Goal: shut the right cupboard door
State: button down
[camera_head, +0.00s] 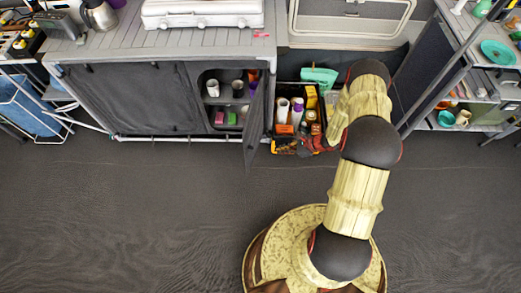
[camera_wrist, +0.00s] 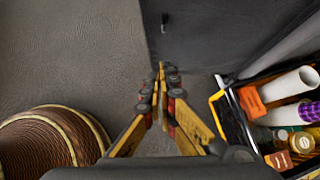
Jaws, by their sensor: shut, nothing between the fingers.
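The right cupboard door (camera_head: 256,118) stands open and juts out from the grey cupboard (camera_head: 130,100) toward the floor. It also shows as a dark panel with a small handle (camera_wrist: 163,22) in the wrist view (camera_wrist: 205,40). My gripper (camera_head: 274,147) is low, just right of the door's outer end. In the wrist view its closed fingertips (camera_wrist: 161,70) overlap the door's lower corner. They are shut with nothing between them; I cannot tell whether they touch the door. The left door (camera_head: 130,100) is shut.
Mugs and small boxes stand on the open cupboard's shelves (camera_head: 228,103). A black and yellow crate (camera_wrist: 233,122) of bottles and jars stands right of the door, close to my gripper. A shelf rack (camera_head: 475,70) is at the right. The floor (camera_head: 120,210) in front is clear.

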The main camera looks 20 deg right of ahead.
jog(key=w+a+r+b+x, duration=0.1)
jog(key=b+x, duration=0.3)
jog(key=x, duration=0.8)
jog(key=shift+w+a+r+b, duration=0.15)
jog(key=shift+w+a+b, duration=0.2)
jog(key=shift+w+a, duration=0.05)
jog(key=shift+a, duration=0.1)
